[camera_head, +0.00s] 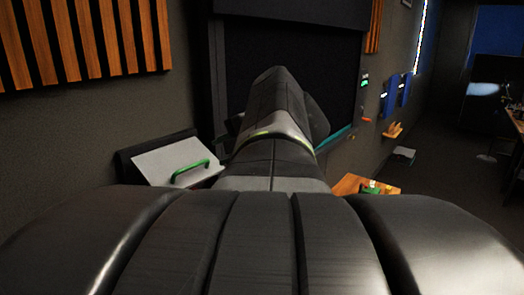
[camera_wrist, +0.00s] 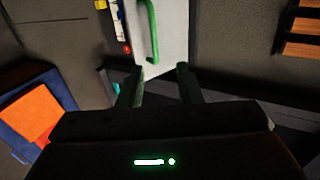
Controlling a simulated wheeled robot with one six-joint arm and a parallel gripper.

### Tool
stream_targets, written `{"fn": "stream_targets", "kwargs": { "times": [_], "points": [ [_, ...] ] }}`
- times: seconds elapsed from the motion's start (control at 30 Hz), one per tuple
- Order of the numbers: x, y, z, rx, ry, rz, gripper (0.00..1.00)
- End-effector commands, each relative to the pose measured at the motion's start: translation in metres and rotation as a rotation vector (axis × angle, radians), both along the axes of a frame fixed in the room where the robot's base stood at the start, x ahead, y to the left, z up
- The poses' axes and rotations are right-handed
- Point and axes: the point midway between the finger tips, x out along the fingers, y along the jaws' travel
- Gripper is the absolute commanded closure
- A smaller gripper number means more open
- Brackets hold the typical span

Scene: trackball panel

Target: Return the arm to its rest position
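My gripper (camera_wrist: 158,88) shows in the wrist view with its two dark fingers spread apart and nothing between them. Beyond the fingertips is a pale panel (camera_wrist: 172,40) with a green handle (camera_wrist: 153,30); the fingers look apart from the handle. In the head view my arm fills the middle and hides my gripper. The same pale panel (camera_head: 160,160) with its green handle (camera_head: 190,170) is left of my arm. No trackball can be made out in either view.
A dark recessed frame (camera_head: 290,60) stands behind my arm. A wooden surface (camera_head: 350,185) with small green and yellow items is at the right. Blue wall units (camera_head: 400,90) and a small wooden shelf (camera_head: 394,130) line the right wall. Open floor (camera_head: 440,175) lies farther right.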

Motion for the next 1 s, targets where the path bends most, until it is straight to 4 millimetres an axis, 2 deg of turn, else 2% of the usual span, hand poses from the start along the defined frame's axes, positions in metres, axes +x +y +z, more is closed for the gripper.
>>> {"fn": "stream_targets", "kwargs": {
  "times": [0.27, 0.43, 1.0],
  "points": [
    [0.001, 0.001, -0.001, 0.000, 0.000, 0.001, 0.68],
    [0.008, 0.011, -0.006, 0.001, 0.003, 0.003, 0.68],
    [0.059, 0.081, -0.052, -0.002, 0.004, 0.004, 0.68]
  ]
}}
